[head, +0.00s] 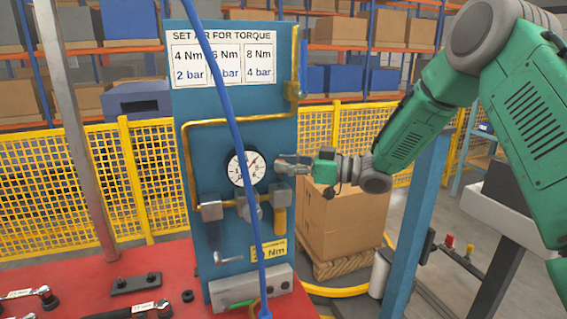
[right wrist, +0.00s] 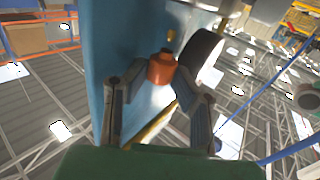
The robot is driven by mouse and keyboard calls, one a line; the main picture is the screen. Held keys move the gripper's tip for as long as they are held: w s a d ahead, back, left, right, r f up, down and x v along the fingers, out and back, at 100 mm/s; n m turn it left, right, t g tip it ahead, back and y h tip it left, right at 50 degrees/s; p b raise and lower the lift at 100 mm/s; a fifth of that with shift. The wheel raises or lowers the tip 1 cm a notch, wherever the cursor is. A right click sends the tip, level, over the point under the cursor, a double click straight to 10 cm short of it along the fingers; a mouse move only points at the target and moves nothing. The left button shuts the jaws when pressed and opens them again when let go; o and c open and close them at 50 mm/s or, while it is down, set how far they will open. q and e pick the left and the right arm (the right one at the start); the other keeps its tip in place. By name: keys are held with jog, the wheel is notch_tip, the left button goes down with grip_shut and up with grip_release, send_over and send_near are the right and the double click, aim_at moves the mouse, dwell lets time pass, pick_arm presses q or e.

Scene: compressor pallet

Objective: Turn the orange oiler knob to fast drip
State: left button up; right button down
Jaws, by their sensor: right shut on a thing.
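The orange oiler knob (right wrist: 161,68) shows in the right wrist view, beside the blue panel. My right gripper (right wrist: 160,78) has one fingertip on each side of the knob and is shut on it. In the head view my right gripper (head: 285,166) reaches in from the right to the panel, just right of the round pressure gauge (head: 246,168). The knob is hidden behind the fingers there. The knob's setting and any drip marks cannot be read. My left gripper is not in view.
The blue panel (head: 190,110) carries a brass pipe (head: 225,121), valves (head: 212,207) and a torque chart (head: 222,61). A blue hose (head: 230,115) hangs across its front. A red bench (head: 75,265) with tools stands at left. A box (head: 345,225) sits on a pallet behind my forearm.

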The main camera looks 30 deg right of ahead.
jog(key=shift+d+r, duration=0.1)
jog(key=shift+r, duration=0.05)
jog(key=c, duration=1.3)
grip_release()
jog(key=shift+c, duration=0.2)
jog(key=shift+d, duration=0.1)
jog(key=shift+s+d, duration=0.35)
jog(key=v, duration=0.7)
